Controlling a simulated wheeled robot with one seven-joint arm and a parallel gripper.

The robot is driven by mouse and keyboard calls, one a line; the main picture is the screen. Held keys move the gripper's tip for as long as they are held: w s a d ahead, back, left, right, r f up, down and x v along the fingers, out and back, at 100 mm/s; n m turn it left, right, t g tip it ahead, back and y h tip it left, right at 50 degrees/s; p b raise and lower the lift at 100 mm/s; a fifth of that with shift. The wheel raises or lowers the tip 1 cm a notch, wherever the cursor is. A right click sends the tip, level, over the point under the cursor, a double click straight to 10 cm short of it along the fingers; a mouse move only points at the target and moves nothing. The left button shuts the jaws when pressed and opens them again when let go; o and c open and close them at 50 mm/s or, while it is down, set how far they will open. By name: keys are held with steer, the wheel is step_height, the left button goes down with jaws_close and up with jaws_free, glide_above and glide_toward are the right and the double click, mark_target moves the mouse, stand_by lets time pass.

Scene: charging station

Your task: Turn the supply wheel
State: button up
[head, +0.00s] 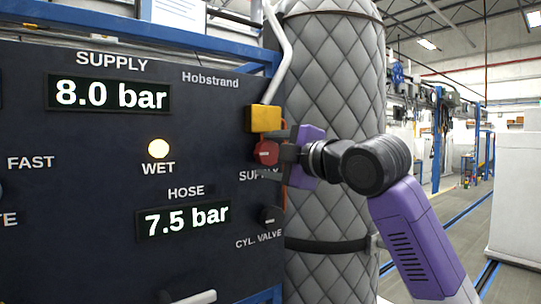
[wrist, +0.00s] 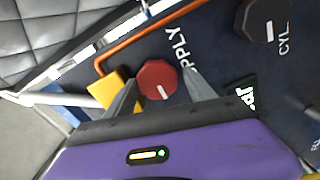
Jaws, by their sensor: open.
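The supply wheel (head: 266,151) is a small red knob at the right edge of the dark panel, partly covered by my gripper in the head view. In the wrist view the red wheel (wrist: 157,80) shows its face with a white mark pointing toward the lower right. My gripper (head: 281,152) is at the wheel. Its jaws are open, with one grey finger on each side of the wheel in the wrist view. Contact between fingers and wheel cannot be told. The supply display (head: 109,94) reads 8.0 bar.
A yellow block (head: 264,119) with a grey lever sits just above the wheel. The black cylinder valve knob (head: 270,215) is below it. The hose display (head: 183,220) reads 7.5 bar and the WET lamp (head: 158,149) is lit. A quilted grey tank (head: 335,70) stands close behind my gripper.

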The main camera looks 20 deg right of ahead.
steer(key=shift+r, duration=0.35)
